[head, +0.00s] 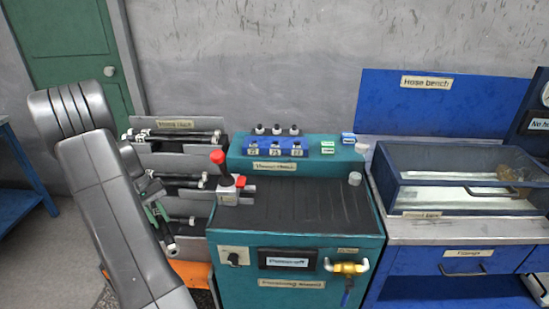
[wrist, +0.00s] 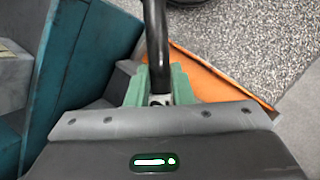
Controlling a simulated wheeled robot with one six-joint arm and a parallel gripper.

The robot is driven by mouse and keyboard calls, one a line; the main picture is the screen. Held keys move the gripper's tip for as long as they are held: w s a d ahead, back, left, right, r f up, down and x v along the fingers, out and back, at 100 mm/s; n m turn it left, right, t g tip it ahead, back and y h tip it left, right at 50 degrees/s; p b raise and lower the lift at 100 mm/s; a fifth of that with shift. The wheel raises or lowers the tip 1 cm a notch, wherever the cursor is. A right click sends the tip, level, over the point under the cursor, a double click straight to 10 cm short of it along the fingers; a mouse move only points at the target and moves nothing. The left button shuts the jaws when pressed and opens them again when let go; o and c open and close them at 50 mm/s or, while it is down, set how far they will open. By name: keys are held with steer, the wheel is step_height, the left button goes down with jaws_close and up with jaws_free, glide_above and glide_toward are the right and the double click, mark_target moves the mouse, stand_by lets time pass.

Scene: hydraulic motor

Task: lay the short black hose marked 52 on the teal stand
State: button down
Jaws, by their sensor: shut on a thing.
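My gripper (wrist: 159,86) is shut on a black hose (wrist: 157,35) in the wrist view. The hose stands out between the green jaws toward the top of the picture, and its far end is cut off. No marking 52 can be read on it. In the head view my gripper (head: 160,220) is beside the left side of the teal stand (head: 290,262), in front of the hose rack, partly hidden by my arm. The stand has a dark ribbed top (head: 300,205), mostly bare. The stand's teal side (wrist: 78,60) is left of the hose in the wrist view.
A red-knobbed lever (head: 219,165) stands at the top's left edge. A blue block with labelled sockets (head: 275,148) is at its back. The grey rack (head: 180,150) with several hoses is behind my arm. The blue hose bench (head: 460,225) stands right.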

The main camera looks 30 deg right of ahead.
mark_target(159, 218)
step_height(159, 218, up, 13)
steer(key=p, duration=1.1)
steer(key=shift+s+d+f+n+t+h, duration=0.55)
steer(key=shift+s+d+n, duration=1.3)
steer(key=shift+s+d, duration=1.35)
steer(key=shift+s+d+f+n+t+h, duration=0.3)
steer(key=shift+s+d+f+n+t, duration=0.4)
steer(key=shift+s+d+n, duration=2.4)
steer(key=shift+s+d+f+n+t+h, duration=0.55)
steer(key=shift+s+d, duration=1.4)
steer(key=shift+d, duration=2.7)
